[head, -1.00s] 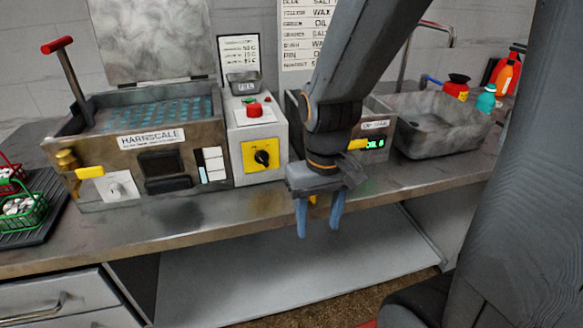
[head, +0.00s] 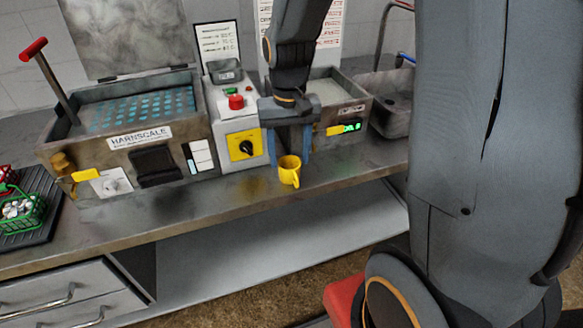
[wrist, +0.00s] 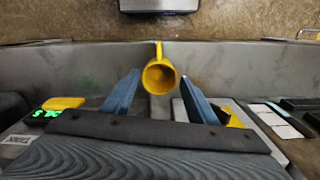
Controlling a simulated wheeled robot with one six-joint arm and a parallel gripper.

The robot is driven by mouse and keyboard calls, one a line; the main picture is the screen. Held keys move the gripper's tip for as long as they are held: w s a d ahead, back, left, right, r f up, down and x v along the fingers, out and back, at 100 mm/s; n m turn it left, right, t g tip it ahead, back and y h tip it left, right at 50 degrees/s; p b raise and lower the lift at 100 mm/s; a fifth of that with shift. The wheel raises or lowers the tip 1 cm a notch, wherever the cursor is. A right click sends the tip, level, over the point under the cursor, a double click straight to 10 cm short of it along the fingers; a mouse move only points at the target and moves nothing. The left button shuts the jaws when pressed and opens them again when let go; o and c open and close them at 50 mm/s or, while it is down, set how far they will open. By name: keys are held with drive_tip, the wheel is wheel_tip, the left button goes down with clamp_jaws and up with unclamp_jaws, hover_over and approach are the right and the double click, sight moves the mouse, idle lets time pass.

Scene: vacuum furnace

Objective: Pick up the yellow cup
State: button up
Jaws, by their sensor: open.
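The yellow cup (head: 289,171) stands upright on the metal counter near its front edge, below and in front of the machines. In the wrist view the cup (wrist: 159,76) shows its open mouth, with its handle pointing to the top of the picture. My gripper (head: 288,158) points down behind the cup, its blue fingers apart. In the wrist view my gripper (wrist: 160,92) is open, one finger on either side of the cup's near side, with gaps between. The cup is not held.
The Harnscale tank (head: 140,135) stands left of a grey control box (head: 233,125) with a red button. A smaller tank (head: 340,100) with a green display and a basin (head: 385,100) are to the right. A green basket (head: 20,215) sits far left. Counter between is clear.

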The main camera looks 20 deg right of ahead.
sight(289, 162)
drive_tip(key=shift+f, duration=1.55)
drive_tip(key=c, duration=0.8)
drive_tip(key=shift+c, duration=0.2)
